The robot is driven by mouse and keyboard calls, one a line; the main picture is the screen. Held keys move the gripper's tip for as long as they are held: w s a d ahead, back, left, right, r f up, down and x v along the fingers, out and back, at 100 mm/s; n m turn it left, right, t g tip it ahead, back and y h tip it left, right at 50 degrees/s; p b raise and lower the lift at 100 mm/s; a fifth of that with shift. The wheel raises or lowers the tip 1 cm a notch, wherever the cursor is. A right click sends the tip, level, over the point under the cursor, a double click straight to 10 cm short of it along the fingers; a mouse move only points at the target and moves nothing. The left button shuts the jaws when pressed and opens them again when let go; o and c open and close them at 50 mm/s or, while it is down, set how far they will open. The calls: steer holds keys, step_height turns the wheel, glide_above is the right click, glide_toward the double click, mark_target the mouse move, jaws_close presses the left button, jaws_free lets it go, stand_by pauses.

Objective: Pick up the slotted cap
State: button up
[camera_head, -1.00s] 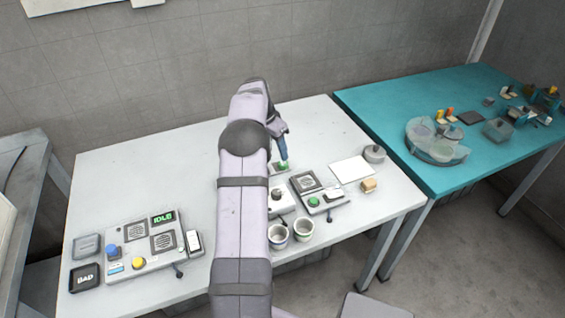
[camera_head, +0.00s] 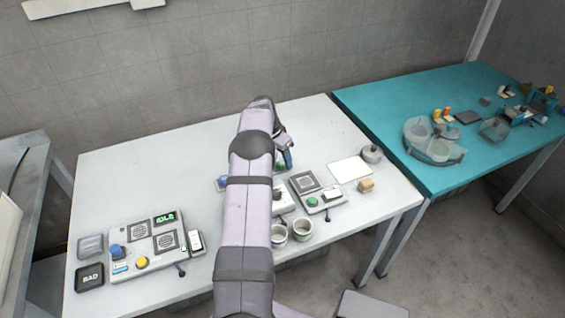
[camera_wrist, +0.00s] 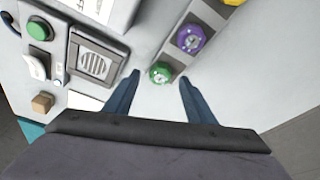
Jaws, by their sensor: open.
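Several round caps with pale marks on top sit in a row on a grey strip (camera_wrist: 210,18) in the wrist view. They are a green cap (camera_wrist: 160,74), a purple cap (camera_wrist: 190,38) and a yellow cap (camera_wrist: 234,2) cut by the frame edge. I cannot tell which is the slotted cap. My gripper (camera_wrist: 160,82) is open and empty, its blue fingers on either side of the green cap in the picture. The height gap is unclear. In the head view my gripper (camera_head: 288,162) is over the white table, and my arm hides most of the strip.
A device with a green button (camera_head: 312,202) and grille stands right of my arm. Two cups (camera_head: 302,229), a wooden block (camera_head: 366,186), a white sheet (camera_head: 349,170) and a grey round pot (camera_head: 371,154) are near. A control box (camera_head: 150,247) reads IDLE at left.

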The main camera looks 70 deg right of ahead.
steer(key=shift+x, duration=0.8)
steer(key=c, duration=1.1)
steer(key=shift+r, duration=0.15)
